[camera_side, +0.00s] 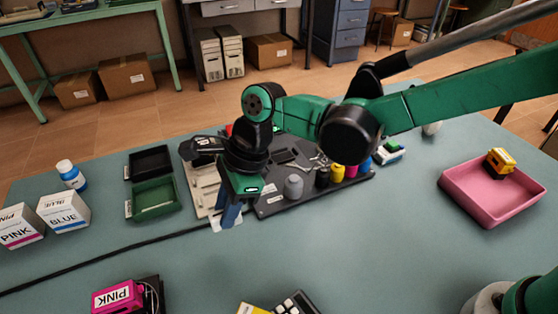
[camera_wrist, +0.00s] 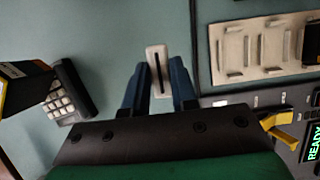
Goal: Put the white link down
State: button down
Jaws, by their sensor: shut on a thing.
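The white link (camera_wrist: 157,70) is a small pale bar with a dark slot along its length. It sits between the two blue fingers of my gripper (camera_wrist: 158,86), which are shut on it. In the side view my gripper (camera_side: 228,214) points down just in front of the cream slotted rack (camera_side: 201,187), low over the table. A pale bit of the link (camera_side: 226,224) shows at the fingertips there. I cannot tell whether the link touches the table. In the wrist view the rack (camera_wrist: 226,52) is to the right of the link, apart from it.
A dark panel (camera_side: 272,208) with small pots and coloured cylinders stands right of my gripper. A green tray (camera_side: 155,198) is on the left, a pink tray (camera_side: 520,205) far right. A keypad device (camera_wrist: 68,95) lies left in the wrist view. A black cable (camera_side: 110,248) crosses the table.

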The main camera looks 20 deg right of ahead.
aim_at(234, 241)
jog(key=shift+f, duration=2.5)
jog(key=shift+f, duration=0.1)
jog(key=c, duration=0.7)
grip_release()
jog(key=v, duration=1.2)
jog(key=s+d+n+t+h, duration=0.2)
jog(key=s+d+n+t, duration=0.1)
jog(key=d+n, duration=0.6)
jog(key=s+d+r+n+t+h, duration=0.1)
jog(key=d+n+t, duration=0.3)
jog(key=d+n, duration=0.5)
jog(key=s+d+h, duration=0.1)
jog(key=d, duration=0.4)
jog(key=shift+s+r+h, duration=0.25)
jog(key=shift+s+h, duration=0.05)
jog(key=shift+s, duration=0.1)
